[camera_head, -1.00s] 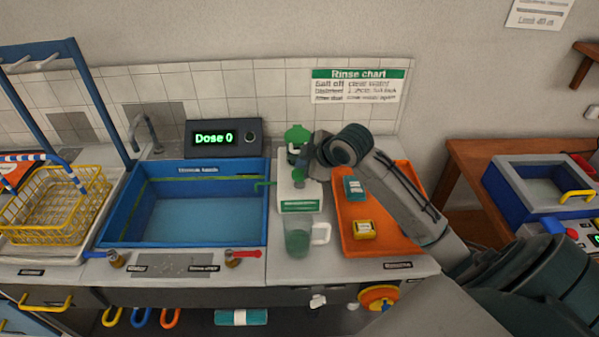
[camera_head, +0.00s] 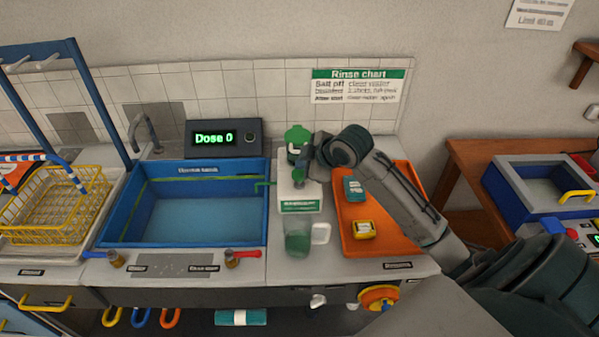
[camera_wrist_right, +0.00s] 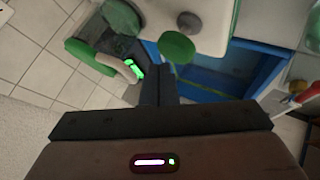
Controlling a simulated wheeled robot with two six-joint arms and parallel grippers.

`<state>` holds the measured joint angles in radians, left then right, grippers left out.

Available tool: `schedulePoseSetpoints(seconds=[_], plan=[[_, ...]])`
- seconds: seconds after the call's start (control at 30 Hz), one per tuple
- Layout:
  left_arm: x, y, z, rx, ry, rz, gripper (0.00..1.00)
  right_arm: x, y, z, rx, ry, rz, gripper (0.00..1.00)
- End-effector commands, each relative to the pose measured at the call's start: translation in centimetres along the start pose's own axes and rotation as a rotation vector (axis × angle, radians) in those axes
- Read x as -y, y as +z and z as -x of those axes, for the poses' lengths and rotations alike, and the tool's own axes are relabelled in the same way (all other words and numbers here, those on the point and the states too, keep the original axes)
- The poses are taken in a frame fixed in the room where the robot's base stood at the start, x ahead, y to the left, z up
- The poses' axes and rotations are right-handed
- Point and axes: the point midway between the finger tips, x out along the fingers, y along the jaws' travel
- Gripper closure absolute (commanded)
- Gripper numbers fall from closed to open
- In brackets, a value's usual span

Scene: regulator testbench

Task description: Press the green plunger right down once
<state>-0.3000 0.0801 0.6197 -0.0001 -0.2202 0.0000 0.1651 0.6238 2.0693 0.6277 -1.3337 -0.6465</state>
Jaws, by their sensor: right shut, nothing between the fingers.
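The white dispenser (camera_head: 299,194) with a green label stands right of the blue sink. Its green plunger (camera_head: 298,174) shows as a small green knob on top, close to my right gripper (camera_head: 303,176). In the wrist view the round green plunger head (camera_wrist_right: 177,47) appears just beyond the tips of my right gripper (camera_wrist_right: 160,72). The fingers are shut with nothing between them. I cannot tell whether the tips touch the plunger. The display (camera_head: 213,138) reads "Dose 0". My left gripper is not in view.
A green-lidded container (camera_head: 297,136) stands behind the dispenser. A green jug (camera_head: 298,238) with a white handle stands in front. The orange tray (camera_head: 400,235) is to the right, under my right forearm.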

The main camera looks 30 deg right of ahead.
Motion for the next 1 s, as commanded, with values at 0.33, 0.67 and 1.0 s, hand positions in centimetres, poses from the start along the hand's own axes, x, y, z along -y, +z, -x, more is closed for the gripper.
schedulePoseSetpoints(seconds=[0.33, 0.67, 1.0], plan=[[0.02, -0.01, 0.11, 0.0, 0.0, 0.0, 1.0, 0.33, 0.3, -0.41, 0.0, -0.001, 0.0, 1.0], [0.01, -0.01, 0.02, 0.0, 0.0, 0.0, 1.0, 0.4, 0.39, -0.53, 0.0, 0.0, 0.0, 1.0], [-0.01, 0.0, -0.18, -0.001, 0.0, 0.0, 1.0, 0.63, 0.61, -0.83, 0.0, -0.001, 0.0, 1.0]])
